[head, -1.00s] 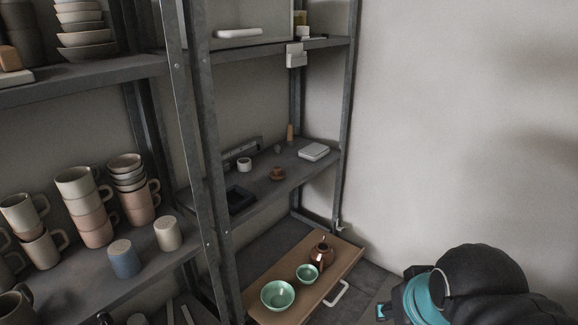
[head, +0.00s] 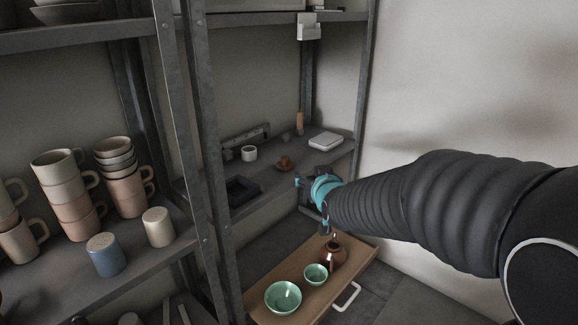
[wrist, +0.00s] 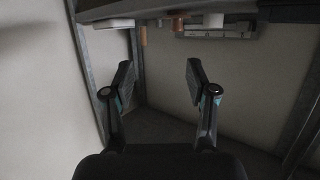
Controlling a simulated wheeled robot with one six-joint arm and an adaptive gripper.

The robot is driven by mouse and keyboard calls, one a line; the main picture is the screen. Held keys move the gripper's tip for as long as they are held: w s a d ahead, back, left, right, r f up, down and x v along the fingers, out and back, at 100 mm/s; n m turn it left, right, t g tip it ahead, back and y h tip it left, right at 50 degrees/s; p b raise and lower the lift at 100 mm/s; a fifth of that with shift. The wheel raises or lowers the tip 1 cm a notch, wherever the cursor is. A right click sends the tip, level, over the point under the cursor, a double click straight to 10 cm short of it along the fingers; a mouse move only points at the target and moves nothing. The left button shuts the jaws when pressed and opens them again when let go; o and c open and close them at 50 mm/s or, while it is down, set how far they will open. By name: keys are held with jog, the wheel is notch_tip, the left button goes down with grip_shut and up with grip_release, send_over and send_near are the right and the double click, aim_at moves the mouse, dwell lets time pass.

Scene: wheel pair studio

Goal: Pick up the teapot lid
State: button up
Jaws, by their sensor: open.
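A small brown knobbed piece, which looks like the teapot lid (head: 284,162), sits on the middle shelf in the head view. It also seems to show as a brown shape at the top of the wrist view (wrist: 177,23). The brown teapot (head: 333,256) stands on the wooden drawer tray below; whether it has a lid is unclear. My gripper (head: 299,183) is by the shelf's front edge, right of the lid and apart from it. Its two fingers are spread and empty in the wrist view (wrist: 160,82).
The middle shelf (head: 262,182) also holds a white cup (head: 249,153), a dark tray (head: 242,190), a white box (head: 326,140) and a cork-coloured cylinder (head: 300,122). Two green bowls (head: 283,297) stand on the pulled-out drawer (head: 334,290). A metal post (head: 203,170) rises at left.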

jog(key=t+y, duration=0.1)
send_near(286, 160)
jog(key=shift+n, duration=0.3)
jog(key=x, duration=0.6)
jog(key=shift+a+f+b, duration=0.15)
jog(key=shift+a+b, duration=0.15)
jog(key=shift+b, duration=0.05)
jog(key=shift+d+x, duration=0.15)
jog(key=shift+x, duration=1.15)
jog(key=shift+d+x, duration=0.15)
jog(key=shift+x, duration=1.15)
jog(key=shift+w, duration=0.15)
grip_shut()
